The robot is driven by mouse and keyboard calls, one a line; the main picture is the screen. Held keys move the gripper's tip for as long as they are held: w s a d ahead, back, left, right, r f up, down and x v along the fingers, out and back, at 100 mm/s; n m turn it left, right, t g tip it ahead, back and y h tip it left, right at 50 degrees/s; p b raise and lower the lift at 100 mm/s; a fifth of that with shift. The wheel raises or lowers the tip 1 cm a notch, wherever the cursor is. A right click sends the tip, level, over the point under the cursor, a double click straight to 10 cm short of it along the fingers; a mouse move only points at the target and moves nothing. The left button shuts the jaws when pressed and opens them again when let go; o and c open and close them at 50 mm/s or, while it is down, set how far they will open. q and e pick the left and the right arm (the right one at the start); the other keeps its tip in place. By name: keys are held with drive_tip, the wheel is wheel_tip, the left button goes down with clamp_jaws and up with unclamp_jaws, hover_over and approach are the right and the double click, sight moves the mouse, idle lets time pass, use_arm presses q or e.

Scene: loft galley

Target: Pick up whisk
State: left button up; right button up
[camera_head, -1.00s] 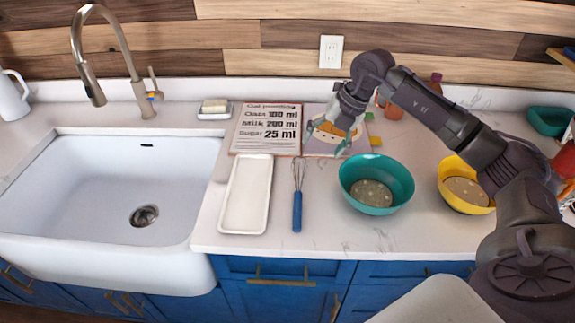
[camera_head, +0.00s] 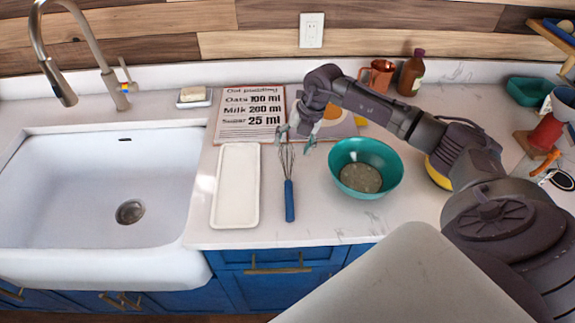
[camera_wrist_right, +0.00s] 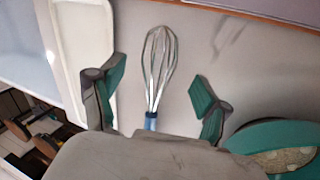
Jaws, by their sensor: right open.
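The whisk (camera_head: 289,186) lies on the counter with its blue handle toward the front edge and its wire head toward the wall. In the right wrist view the whisk's wire head (camera_wrist_right: 161,62) shows between the fingers, and most of its handle is hidden below the gripper. My right gripper (camera_head: 295,138) is open and empty, over the wire head end of the whisk. It also shows in the right wrist view (camera_wrist_right: 160,98), with one finger on each side of the whisk, apart from it. My left gripper is not in view.
A white tray (camera_head: 222,203) lies left of the whisk, and a teal bowl (camera_head: 345,178) stands close on its right. A recipe board (camera_head: 232,127) lies behind. A white sink (camera_head: 60,187) is at the left. A yellow bowl is mostly hidden behind my right arm.

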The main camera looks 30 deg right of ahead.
sight(289, 149)
drive_tip(key=p+x, duration=0.1)
drive_tip(key=x, duration=0.2)
drive_tip(key=shift+w+a+f, duration=0.15)
drive_tip(key=shift+w, duration=0.05)
drive_tip(key=shift+f, duration=0.15)
drive_tip(key=c, duration=1.2)
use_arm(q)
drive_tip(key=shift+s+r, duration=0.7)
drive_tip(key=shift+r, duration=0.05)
use_arm(e)
drive_tip(key=shift+c, duration=0.2)
